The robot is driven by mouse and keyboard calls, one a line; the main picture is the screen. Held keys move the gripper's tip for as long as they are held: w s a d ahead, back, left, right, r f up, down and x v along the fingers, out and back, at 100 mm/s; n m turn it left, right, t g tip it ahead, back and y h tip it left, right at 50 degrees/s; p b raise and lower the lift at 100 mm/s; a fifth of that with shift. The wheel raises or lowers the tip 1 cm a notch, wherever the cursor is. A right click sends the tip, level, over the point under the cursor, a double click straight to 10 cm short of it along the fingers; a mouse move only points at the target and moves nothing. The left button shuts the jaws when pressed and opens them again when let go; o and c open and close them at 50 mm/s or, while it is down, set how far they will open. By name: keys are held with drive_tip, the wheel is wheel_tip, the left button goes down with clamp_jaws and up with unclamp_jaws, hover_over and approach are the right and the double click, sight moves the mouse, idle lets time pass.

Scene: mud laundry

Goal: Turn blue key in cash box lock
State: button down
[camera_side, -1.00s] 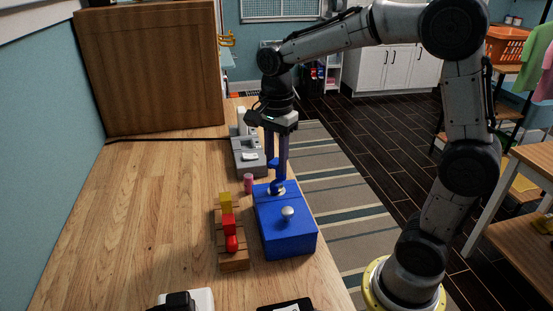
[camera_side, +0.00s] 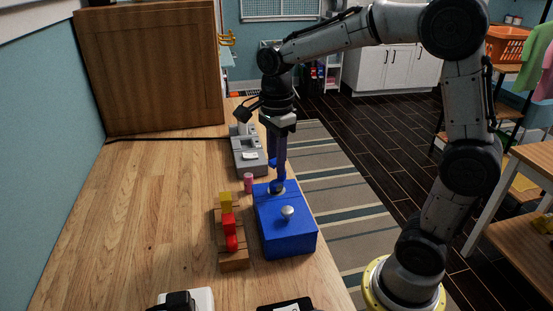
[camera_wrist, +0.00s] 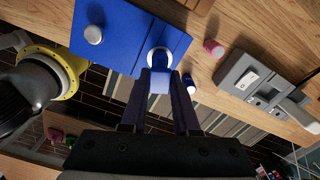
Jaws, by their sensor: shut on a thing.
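The blue cash box (camera_side: 284,236) sits near the table's right edge, with a silver knob (camera_side: 287,212) on its top. The round silver lock (camera_side: 276,189) is at the box's far end; it also shows in the wrist view (camera_wrist: 153,56). The blue key (camera_wrist: 159,83) stands in the lock, largely hidden by my fingers. My gripper (camera_side: 277,174) points straight down and is shut on the key just above the lock; the wrist view shows a finger on each side of it (camera_wrist: 163,82). The key's tip inside the lock is hidden.
A wooden rack (camera_side: 233,258) with a yellow key (camera_side: 225,200) and a red key (camera_side: 229,224) stands left of the box. A pink cylinder (camera_side: 248,183) and a grey device (camera_side: 249,160) are beyond it. The table (camera_side: 130,210) is clear on the left.

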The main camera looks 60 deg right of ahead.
drive_tip(key=shift+s+f+m, duration=0.15)
drive_tip(key=shift+f+m, duration=0.15)
drive_tip(key=shift+m, duration=0.8)
drive_tip(key=shift+m, duration=0.4)
drive_tip(key=c, duration=1.1)
unclamp_jaws()
drive_tip(key=shift+m, duration=0.3)
drive_tip(key=o, duration=0.5)
drive_tip(key=shift+r, duration=0.2)
drive_tip(key=c, duration=0.4)
drive_tip(key=shift+r, duration=0.1)
drive_tip(key=shift+r, duration=3.95)
